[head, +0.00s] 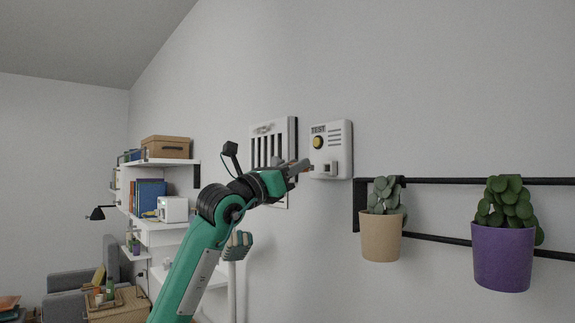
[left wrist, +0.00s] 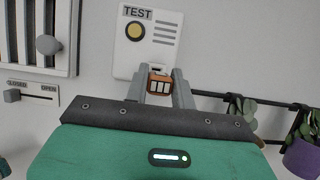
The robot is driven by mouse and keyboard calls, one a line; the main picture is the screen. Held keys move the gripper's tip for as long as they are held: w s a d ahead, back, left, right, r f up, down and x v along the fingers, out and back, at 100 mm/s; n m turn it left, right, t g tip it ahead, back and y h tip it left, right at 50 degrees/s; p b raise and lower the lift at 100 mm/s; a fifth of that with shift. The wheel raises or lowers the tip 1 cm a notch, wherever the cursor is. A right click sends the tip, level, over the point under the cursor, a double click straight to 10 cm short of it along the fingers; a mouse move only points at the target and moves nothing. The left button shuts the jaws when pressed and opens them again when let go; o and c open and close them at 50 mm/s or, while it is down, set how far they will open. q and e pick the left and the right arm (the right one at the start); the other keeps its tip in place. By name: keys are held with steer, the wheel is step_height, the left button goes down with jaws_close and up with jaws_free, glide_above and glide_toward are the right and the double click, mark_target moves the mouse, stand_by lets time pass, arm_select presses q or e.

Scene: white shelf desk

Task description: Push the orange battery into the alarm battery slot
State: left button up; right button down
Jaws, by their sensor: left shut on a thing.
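The white alarm box (head: 331,140) hangs on the wall, with the word TEST, a round yellow button and dark slits on its front. It also shows in the left wrist view (left wrist: 150,40). My left gripper (head: 302,166) is at the lower left of the alarm, close to its bottom part. In the left wrist view its two grey fingers (left wrist: 159,88) are shut on the orange battery (left wrist: 159,84), just below the alarm's lower edge. My right gripper is not in view.
A barred vent panel (head: 262,147) is on the wall left of the alarm. A black rail (head: 450,181) at the right carries a tan pot (head: 381,238) and a purple pot (head: 503,258) with plants. White shelves (head: 165,162) stand farther back at the left.

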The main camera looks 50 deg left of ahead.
arm_select(q)
steer(key=shift+w+d+p, duration=0.1)
steer(key=shift+w+p, duration=0.2)
steer(key=shift+w, duration=1.45)
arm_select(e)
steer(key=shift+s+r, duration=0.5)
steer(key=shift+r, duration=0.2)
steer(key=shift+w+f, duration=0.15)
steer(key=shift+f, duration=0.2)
arm_select(q)
steer(key=shift+w+d+p, duration=0.15)
steer(key=shift+w+p, duration=0.2)
steer(key=shift+w, duration=1.1)
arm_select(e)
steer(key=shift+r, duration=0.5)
arm_select(q)
steer(key=o, duration=1)
steer(key=shift+o, duration=0.2)
